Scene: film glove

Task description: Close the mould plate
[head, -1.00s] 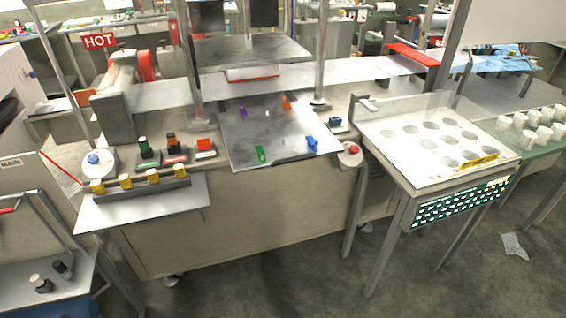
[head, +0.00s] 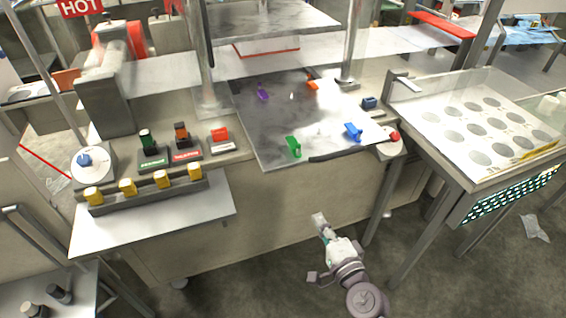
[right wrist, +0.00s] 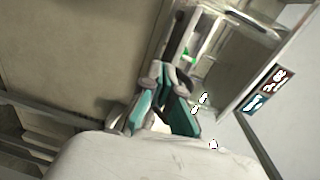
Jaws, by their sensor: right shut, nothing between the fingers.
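The mould plate (head: 250,122) is a flat grey metal plate on the bench in the middle of the head view. It carries a green clip (head: 294,146), a blue clip (head: 353,131), a purple clip (head: 262,92) and an orange clip (head: 311,80). A dark strip runs along its front edge. My right gripper (head: 319,219) is shut and empty, in front of the bench and below the plate's front edge, apart from it. Its teal-padded fingers (right wrist: 166,88) show in the right wrist view. My left gripper is not in view.
An upper platen (head: 270,20) hangs over the bench between metal posts. Left stand switches (head: 182,142) and a shelf with yellow knobs (head: 160,180). A red button (head: 393,136) sits at the plate's right. A table with round recesses (head: 470,130) stands at right.

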